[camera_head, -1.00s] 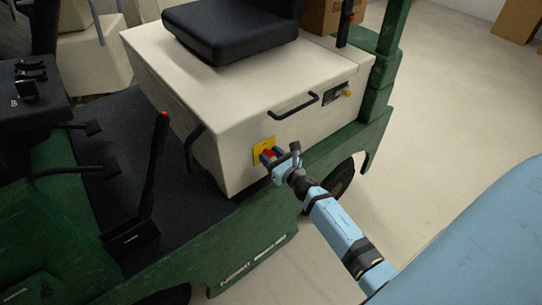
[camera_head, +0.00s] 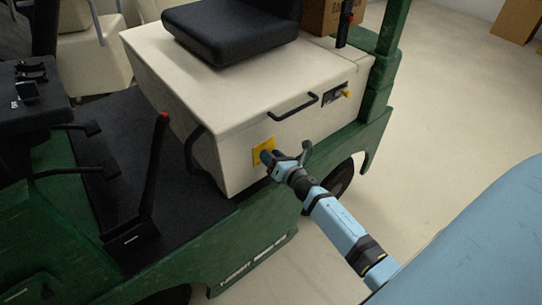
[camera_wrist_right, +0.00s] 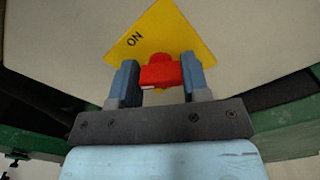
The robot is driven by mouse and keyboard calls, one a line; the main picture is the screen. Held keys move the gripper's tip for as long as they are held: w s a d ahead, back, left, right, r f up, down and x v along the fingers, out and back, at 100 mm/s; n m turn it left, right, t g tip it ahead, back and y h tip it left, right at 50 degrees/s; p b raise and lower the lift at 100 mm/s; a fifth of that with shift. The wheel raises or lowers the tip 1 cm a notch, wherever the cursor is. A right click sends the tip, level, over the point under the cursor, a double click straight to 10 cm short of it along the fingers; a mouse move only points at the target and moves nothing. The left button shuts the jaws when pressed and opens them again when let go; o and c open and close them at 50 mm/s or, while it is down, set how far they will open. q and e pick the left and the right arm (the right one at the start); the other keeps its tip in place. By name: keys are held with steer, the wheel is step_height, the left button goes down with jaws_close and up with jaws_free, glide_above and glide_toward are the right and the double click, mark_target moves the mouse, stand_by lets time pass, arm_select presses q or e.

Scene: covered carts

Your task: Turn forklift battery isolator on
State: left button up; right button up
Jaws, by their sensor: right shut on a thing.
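The battery isolator is a red handle (camera_wrist_right: 160,74) on a yellow plate (camera_head: 262,144) on the side of the cream forklift body. In the right wrist view the plate (camera_wrist_right: 178,32) appears tilted, with "ON" readable at its upper left. My right gripper (camera_wrist_right: 160,64) has a grey-blue finger on each side of the red handle and is shut on it. In the head view the right gripper (camera_head: 268,157) is against the plate and hides the handle. My left gripper is not in view.
The forklift has a black seat (camera_head: 230,35), a black grab handle (camera_head: 293,105) above the plate and a black lever with red tip (camera_head: 152,175) to the left. A cardboard box (camera_head: 320,16) is behind. Clear floor (camera_head: 440,110) lies to the right.

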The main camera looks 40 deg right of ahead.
steer(key=m+p, duration=0.1)
steer(key=m, duration=0.5)
steer(key=m+p, duration=0.1)
steer(key=m, duration=0.1)
steer(key=shift+d+f+m, duration=0.1)
steer(key=shift+m, duration=1)
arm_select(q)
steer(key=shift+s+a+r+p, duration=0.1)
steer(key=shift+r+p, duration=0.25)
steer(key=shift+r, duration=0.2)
arm_select(e)
steer(key=shift+f+m, duration=0.15)
steer(key=shift+m, duration=0.35)
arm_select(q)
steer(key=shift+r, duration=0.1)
arm_select(e)
steer(key=shift+m, duration=0.3)
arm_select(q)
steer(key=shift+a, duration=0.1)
arm_select(e)
steer(key=o, duration=0.9)
